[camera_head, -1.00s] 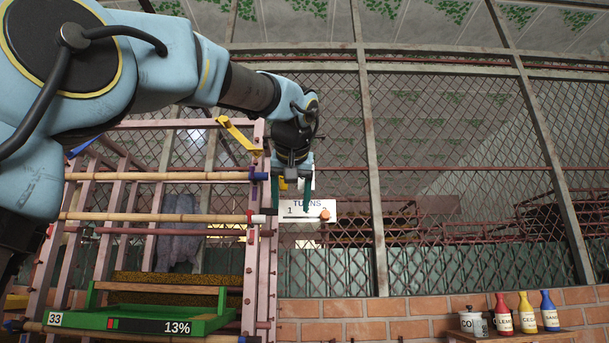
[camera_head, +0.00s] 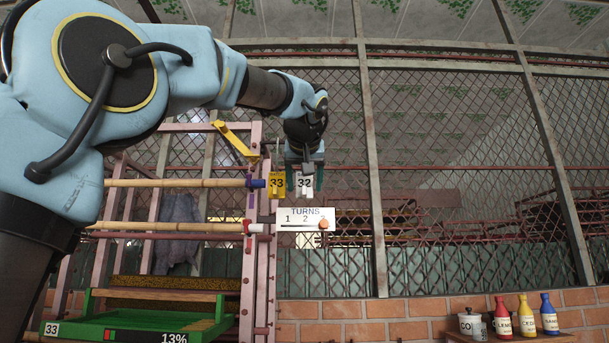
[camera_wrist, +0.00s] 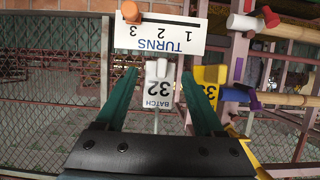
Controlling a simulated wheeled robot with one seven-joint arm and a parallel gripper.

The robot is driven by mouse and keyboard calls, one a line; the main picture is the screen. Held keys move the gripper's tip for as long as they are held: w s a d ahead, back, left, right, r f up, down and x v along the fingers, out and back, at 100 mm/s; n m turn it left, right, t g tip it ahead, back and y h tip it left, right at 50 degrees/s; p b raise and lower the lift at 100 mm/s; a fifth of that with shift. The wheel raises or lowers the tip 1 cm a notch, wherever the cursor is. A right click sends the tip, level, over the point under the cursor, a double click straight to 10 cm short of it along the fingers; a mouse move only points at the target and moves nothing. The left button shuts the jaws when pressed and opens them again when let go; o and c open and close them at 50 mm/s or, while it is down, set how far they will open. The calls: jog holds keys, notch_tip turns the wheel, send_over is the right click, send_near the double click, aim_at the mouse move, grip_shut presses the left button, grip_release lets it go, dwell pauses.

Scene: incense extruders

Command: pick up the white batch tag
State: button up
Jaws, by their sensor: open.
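The white batch tag (camera_head: 305,184), marked 32, hangs beside a yellow tag (camera_head: 277,185) marked 33. In the wrist view the white tag (camera_wrist: 159,92) reads "BATCH 32" upside down and lies between the tips of my gripper's green fingers. My gripper (camera_head: 304,180) is open, with one finger to each side of the white tag; it also shows in the wrist view (camera_wrist: 160,85). The yellow tag (camera_wrist: 209,79) is close outside the right finger in the wrist view. I cannot tell whether either finger touches a tag.
A white TURNS board (camera_head: 305,218) with an orange knob (camera_head: 323,224) is just below the tags. The pink rack (camera_head: 250,265) with bamboo poles stands to the left. A green tray (camera_head: 140,328) is low left. Bottles (camera_head: 527,316) stand low right.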

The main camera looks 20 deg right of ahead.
jog(key=shift+x, duration=0.9)
grip_shut()
jog(key=shift+r, duration=0.2)
